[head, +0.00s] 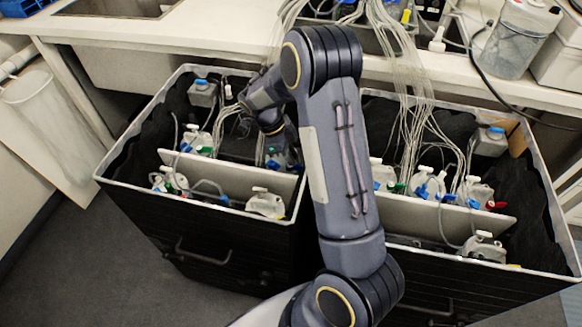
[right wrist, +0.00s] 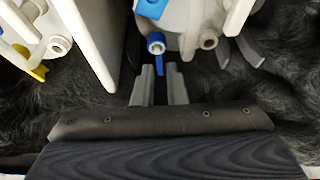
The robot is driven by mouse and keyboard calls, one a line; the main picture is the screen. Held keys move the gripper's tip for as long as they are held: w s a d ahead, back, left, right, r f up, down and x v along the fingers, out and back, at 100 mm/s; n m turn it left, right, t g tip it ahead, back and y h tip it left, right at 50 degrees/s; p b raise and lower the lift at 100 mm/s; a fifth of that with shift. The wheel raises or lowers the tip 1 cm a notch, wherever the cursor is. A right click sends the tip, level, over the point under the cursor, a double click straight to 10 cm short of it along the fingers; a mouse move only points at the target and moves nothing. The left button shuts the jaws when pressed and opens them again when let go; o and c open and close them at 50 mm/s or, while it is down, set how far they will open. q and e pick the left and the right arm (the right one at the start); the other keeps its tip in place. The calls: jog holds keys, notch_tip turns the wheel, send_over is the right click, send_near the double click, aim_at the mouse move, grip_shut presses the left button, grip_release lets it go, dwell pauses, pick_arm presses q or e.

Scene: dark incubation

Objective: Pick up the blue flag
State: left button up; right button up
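In the right wrist view a small blue flag (right wrist: 159,69) hangs below the blue-ringed port of a clear-white bottle (right wrist: 187,22). My right gripper (right wrist: 161,72) points at it, its two grey fingers a narrow gap apart. The flag shows at the tips, in line with that gap; I see no clear contact. In the head view my right arm reaches down into the left black drawer, where the gripper (head: 283,150) is mostly hidden behind the arm and beside a bottle. My left gripper is not in view.
A white divider panel (head: 225,175) stands in the left drawer, with several bottles and tubes around it. Bundled clear tubing (head: 390,40) hangs from the bench into the drawers. The right drawer (head: 545,200) holds more bottles. Another bottle (right wrist: 30,30) with a yellow tab stands beyond the panel.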

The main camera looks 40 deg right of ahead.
jog(key=x, duration=0.3)
jog(key=shift+s+f, duration=0.1)
jog(key=shift+c, duration=0.3)
grip_shut()
